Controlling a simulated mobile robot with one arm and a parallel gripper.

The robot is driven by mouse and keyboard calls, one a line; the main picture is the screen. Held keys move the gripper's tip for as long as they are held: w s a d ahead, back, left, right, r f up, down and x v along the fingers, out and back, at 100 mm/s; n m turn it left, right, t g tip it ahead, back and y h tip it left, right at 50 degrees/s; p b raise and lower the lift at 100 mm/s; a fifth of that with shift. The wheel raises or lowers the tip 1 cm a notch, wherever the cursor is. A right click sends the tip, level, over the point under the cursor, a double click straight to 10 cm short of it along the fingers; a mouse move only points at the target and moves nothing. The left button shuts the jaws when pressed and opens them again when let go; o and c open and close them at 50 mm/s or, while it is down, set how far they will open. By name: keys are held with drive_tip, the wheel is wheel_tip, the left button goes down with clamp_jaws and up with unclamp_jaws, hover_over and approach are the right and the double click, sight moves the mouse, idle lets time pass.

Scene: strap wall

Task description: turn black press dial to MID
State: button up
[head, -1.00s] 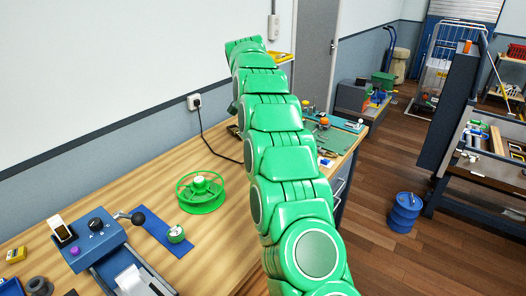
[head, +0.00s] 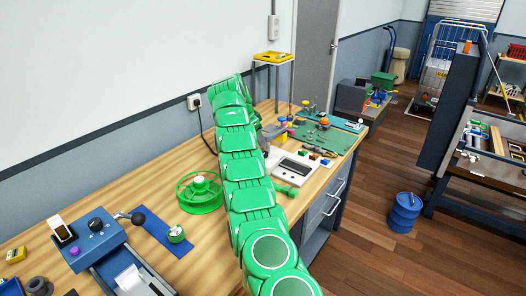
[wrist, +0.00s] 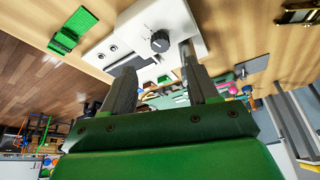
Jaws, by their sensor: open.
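A white device (head: 298,165) lies on the bench beyond the green reel in the head view. It also shows in the wrist view (wrist: 110,48), with a black round dial (wrist: 160,41) on its face. My gripper (wrist: 157,58) is open and empty, with the dial close to the gap between its fingertips; I cannot tell if either finger touches it. A second black dial (head: 96,224), with pale marks around it, sits on a blue lever machine (head: 86,246) at the front left. Which dial is the press dial, and where either points, I cannot read.
A green reel (head: 200,192) stands on the wooden bench left of my arm. A green mat (head: 325,137) with small parts lies at the far end. A yellow tray (head: 273,57) sits on a stand by the wall. A green block (wrist: 72,30) is beside the white device.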

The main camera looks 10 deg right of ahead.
sight(264, 153)
drive_tip(key=shift+x, duration=4.1)
drive_tip(key=c, duration=1)
drive_tip(key=shift+c, duration=0.2)
